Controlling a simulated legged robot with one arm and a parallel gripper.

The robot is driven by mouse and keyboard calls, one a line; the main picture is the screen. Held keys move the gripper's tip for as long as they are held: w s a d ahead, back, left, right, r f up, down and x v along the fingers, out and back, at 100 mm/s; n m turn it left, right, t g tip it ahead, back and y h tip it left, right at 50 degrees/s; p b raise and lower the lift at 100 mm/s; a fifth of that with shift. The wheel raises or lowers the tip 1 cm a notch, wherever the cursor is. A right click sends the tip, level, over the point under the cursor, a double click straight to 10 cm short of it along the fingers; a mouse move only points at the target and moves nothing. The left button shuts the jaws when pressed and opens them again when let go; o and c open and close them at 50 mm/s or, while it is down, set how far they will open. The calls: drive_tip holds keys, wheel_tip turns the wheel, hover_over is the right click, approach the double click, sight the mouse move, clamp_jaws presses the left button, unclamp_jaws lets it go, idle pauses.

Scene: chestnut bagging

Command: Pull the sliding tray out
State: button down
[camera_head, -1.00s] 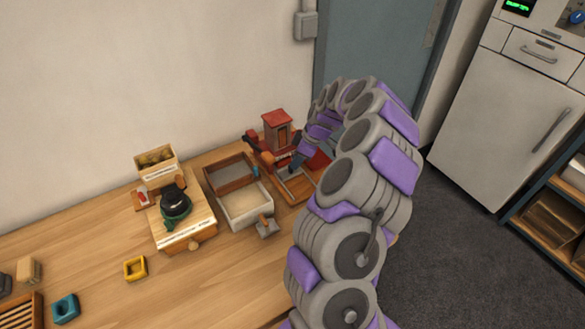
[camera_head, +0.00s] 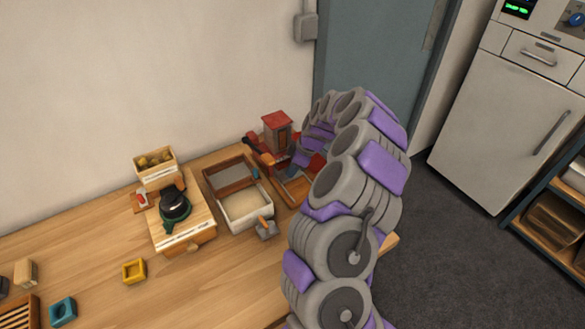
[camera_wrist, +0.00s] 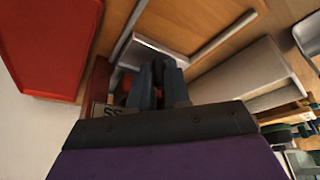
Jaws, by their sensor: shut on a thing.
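A wooden frame with pale metal rails (camera_head: 293,188), which looks like the sliding tray, lies in front of a small red-roofed wooden unit (camera_head: 277,130) at the back right of the table. In the wrist view, the rails (camera_wrist: 206,43) cross a wooden surface beyond my fingers. My gripper (camera_wrist: 158,75) is shut on a small part beside a pale metal edge. The fingers hide most of that part, so I cannot tell its shape. In the head view my arm covers the fingertips and the right side of the frame.
An open box with a pale compartment (camera_head: 268,207) stands just left of the frame, with a small scoop-like tool (camera_head: 266,229) by it. Farther left is a wooden stand (camera_head: 185,240) with a black-and-green device (camera_head: 175,207). A red panel (camera_wrist: 45,45) shows in the wrist view.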

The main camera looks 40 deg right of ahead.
idle(0.4)
drive_tip(key=s, duration=1)
drive_tip(key=shift+s+a, duration=0.15)
drive_tip(key=shift+a, duration=0.1)
drive_tip(key=shift+f, duration=0.1)
drive_tip(key=c, duration=1.4)
unclamp_jaws()
drive_tip(key=shift+s, duration=0.1)
drive_tip(key=shift+d+r, duration=0.1)
drive_tip(key=shift+r, duration=0.25)
drive_tip(key=p+v, duration=0.3)
drive_tip(key=v, duration=1.3)
drive_tip(key=shift+s+d+r, duration=0.2)
drive_tip(key=shift+r, duration=0.1)
